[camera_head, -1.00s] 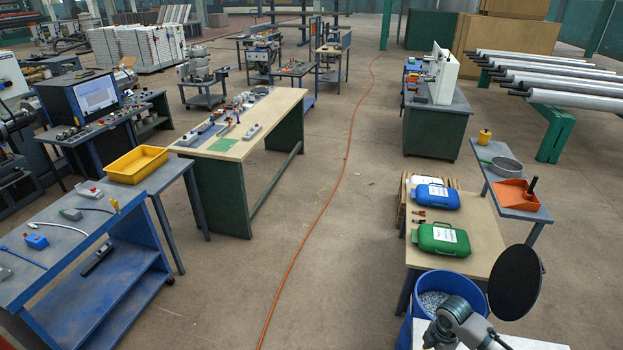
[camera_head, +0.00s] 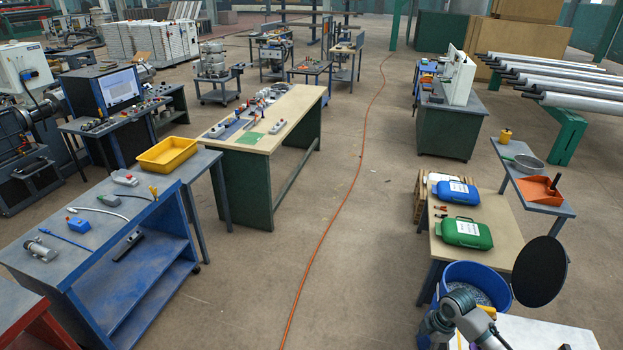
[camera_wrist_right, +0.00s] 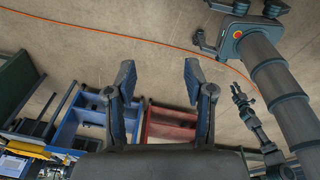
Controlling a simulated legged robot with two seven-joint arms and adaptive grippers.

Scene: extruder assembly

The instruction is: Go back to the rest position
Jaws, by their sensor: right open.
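My right gripper (camera_wrist_right: 160,70) shows in the right wrist view. Its two dark fingers stand wide apart with nothing between them, over bare floor. At the right of the wrist view is a thick dark limb, apparently mine. Beside it a thinner jointed arm ends in a small claw-like tip (camera_wrist_right: 238,95), which may be my left gripper; its jaw state is too small to tell.
A wooden table (camera_head: 470,262) with canisters and a blue bin (camera_head: 450,272) stand right. An orange cable (camera_head: 335,218) crosses the open floor between.

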